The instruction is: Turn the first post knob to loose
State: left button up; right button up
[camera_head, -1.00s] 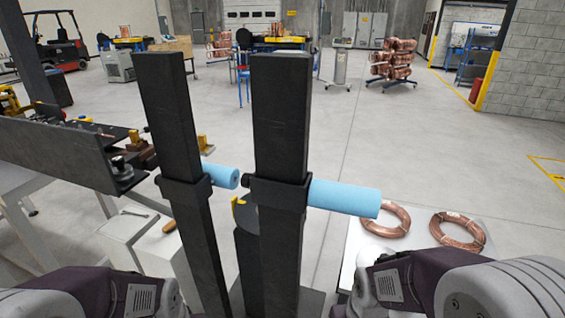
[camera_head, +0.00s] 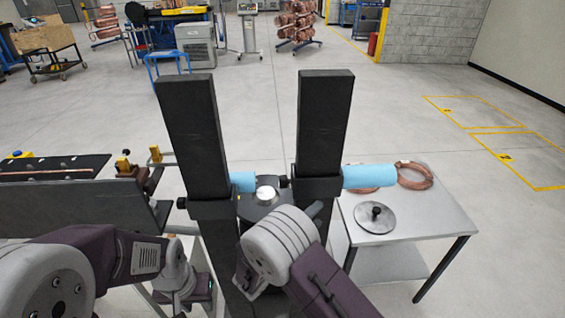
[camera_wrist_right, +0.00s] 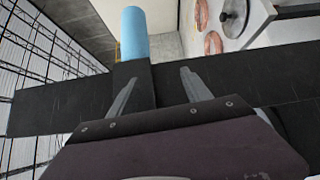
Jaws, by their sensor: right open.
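Two black upright posts, the left one (camera_head: 195,135) and the right one (camera_head: 325,125), stand ahead of me. Each has a black collar with a light-blue roller, left (camera_head: 242,181) and right (camera_head: 368,177). A small dark knob (camera_head: 182,203) shows on the left post's collar, and another knob (camera_head: 284,181) on the right one's. My right gripper (camera_wrist_right: 158,92) is open and empty, its fingers in front of a post beside a blue roller (camera_wrist_right: 133,35). No knob is clear there. My right arm hides its gripper in the head view. My left wrist is low at left; its fingers are hidden.
A white table (camera_head: 440,220) at right holds copper coils (camera_head: 414,176) and a metal disc with a black knob (camera_head: 375,218). A grey bench (camera_head: 75,213) stands close on the left. Open floor lies beyond the posts.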

aim_at(282, 182)
jog(key=w+a+r+n+t+y, duration=0.1)
jog(key=a+r+n+t+y, duration=0.25)
jog(key=a+t, duration=0.6)
jog(key=w+g+p, duration=0.1)
jog(key=w, duration=0.1)
jog(key=w+r+g+p, duration=0.1)
jog(key=w+p, duration=0.1)
jog(key=w, duration=0.1)
jog(key=w+d+r+m+g+y+p, duration=0.1)
jog(key=w, duration=0.1)
jog(key=shift+w+r+p, duration=0.15)
jog(key=shift+w+p, duration=0.2)
jog(key=shift+w, duration=0.05)
jog(key=shift+w+d, duration=0.15)
jog(key=shift+w, duration=0.2)
pick_arm(q)
notch_tip(282, 182, up, 6)
jog(key=shift+s+a, duration=0.2)
pick_arm(e)
grip_shut()
